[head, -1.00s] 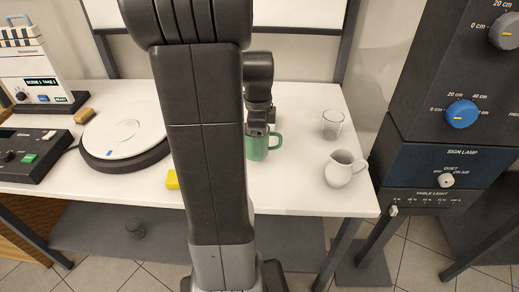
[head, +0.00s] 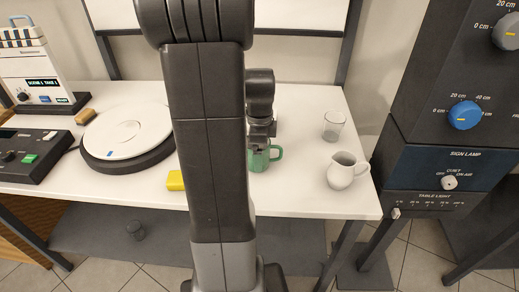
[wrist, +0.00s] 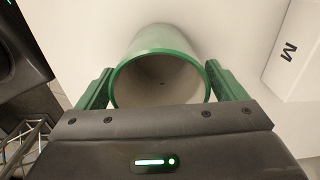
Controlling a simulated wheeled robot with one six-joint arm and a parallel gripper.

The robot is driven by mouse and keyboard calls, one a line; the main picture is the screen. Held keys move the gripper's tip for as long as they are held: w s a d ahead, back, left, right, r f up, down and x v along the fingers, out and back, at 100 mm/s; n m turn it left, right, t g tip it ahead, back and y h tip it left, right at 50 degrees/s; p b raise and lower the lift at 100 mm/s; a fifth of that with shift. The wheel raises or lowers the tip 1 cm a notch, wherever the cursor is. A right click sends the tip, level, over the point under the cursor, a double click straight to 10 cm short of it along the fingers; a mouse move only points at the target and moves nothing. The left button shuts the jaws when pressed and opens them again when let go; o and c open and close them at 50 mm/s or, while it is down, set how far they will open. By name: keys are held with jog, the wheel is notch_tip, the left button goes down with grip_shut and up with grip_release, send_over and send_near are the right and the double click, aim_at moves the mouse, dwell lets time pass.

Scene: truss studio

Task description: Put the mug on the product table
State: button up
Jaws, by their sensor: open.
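The green mug (head: 263,161) appears to stand on the white table, right of my arm, its handle at the right in the head view. My gripper (head: 262,143) is directly over it and hides part of its top. In the wrist view I look into the mug's (wrist: 158,36) pale inside. My open gripper (wrist: 160,78) has one green finger on each side of the mug; I cannot tell if they touch it. A round platform with a white disc (head: 125,128) sits on the table at the left.
The white table (head: 310,196) also holds a clear glass (head: 333,127) and a white pitcher (head: 345,172) at the right. A yellow block (head: 175,181) lies by my arm. A black control box (head: 30,152) is at the left. A white box marked M (wrist: 294,50) shows in the wrist view.

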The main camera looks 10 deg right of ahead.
notch_tip(320, 180, up, 12)
jog(key=p, duration=0.2)
jog(key=shift+r, duration=0.15)
